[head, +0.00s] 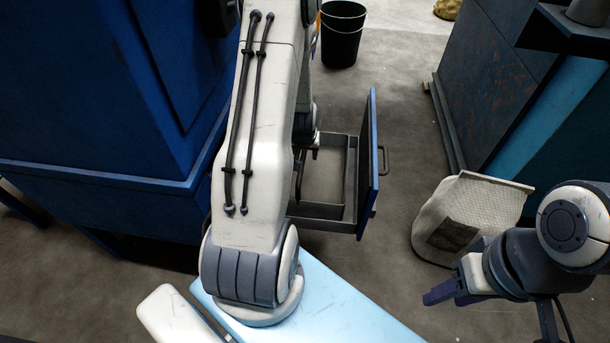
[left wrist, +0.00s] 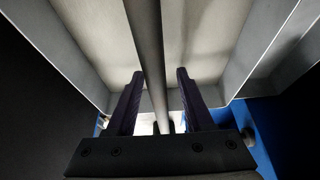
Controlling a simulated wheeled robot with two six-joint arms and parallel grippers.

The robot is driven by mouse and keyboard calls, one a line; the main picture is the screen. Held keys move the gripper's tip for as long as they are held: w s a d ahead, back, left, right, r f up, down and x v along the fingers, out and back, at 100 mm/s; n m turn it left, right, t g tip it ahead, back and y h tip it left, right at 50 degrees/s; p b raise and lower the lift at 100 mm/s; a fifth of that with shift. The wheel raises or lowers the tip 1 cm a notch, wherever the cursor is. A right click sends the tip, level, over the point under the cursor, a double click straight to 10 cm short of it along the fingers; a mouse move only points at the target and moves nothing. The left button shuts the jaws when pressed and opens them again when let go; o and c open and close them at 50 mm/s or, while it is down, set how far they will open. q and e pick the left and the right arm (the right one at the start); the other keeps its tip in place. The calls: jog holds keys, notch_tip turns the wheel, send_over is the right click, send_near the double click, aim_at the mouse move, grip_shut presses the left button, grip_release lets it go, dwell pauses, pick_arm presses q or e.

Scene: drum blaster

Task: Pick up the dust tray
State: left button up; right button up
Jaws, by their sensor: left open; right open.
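The dust tray (head: 322,180) is a grey, shallow metal box with a blue front panel (head: 369,165) and handle, extending from the blue cabinet. My left arm hides part of it in the head view. In the left wrist view I look down into the tray (left wrist: 215,40), which has grey walls. A grey bar (left wrist: 145,25) runs across it. My left gripper (left wrist: 160,72) is open, with one finger on each side of the bar. Whether the fingers touch it I cannot tell. My right gripper (head: 455,291) is open and empty at the lower right, apart from the tray.
The blue cabinet (head: 90,100) stands at the left. A dark bucket (head: 342,38) stands behind the tray. A beige filter-like bag (head: 470,215) lies on the floor near my right gripper. A dark blue machine (head: 510,80) stands at the right. Floor between tray and machine is clear.

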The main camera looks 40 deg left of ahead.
pick_arm(q)
jog(key=shift+c, duration=0.4)
grip_shut()
jog(key=shift+r, duration=0.1)
dwell(0.7)
jog(key=shift+w+r, duration=0.1)
